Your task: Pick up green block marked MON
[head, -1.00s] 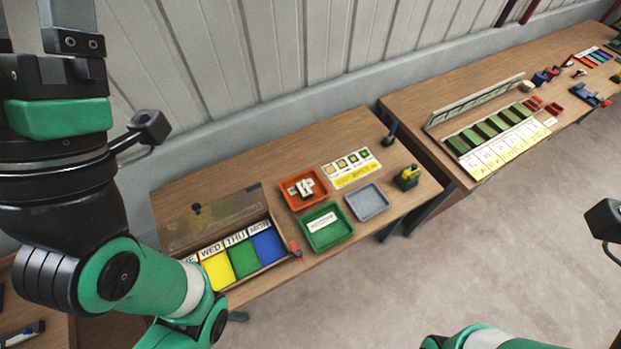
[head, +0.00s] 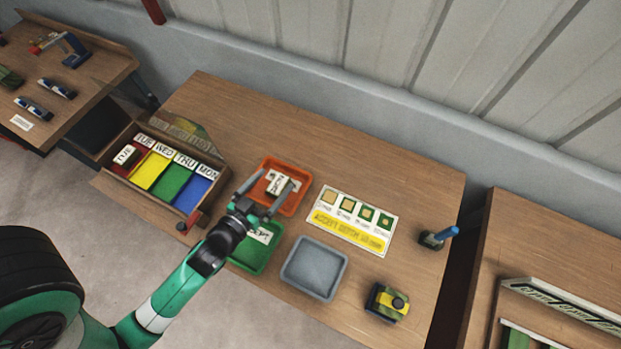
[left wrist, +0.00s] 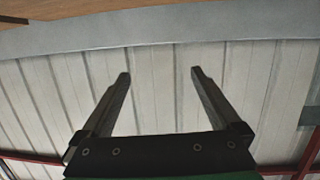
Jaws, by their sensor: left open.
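In the head view an orange tray (head: 266,203) holds a small block with a white label (head: 278,184). The lettering is too small to read surely, and I cannot make out a green body or tell that it is the MON block. My left gripper (head: 275,178) is open and empty, its fingers reaching across the tray in the picture; I cannot tell its height. In the left wrist view the open fingers (left wrist: 160,73) point at the wall, with no block between them. My right gripper is not in view.
A sorting box (head: 135,178) with red, yellow, green and blue compartments labelled TUE, WED, THU, MON stands left. A green tray (head: 247,260) lies partly behind my gripper. A grey tray (head: 314,268), a sample card (head: 352,219), a yellow-black device (head: 387,302) and a blue-handled tool (head: 437,238) stand right.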

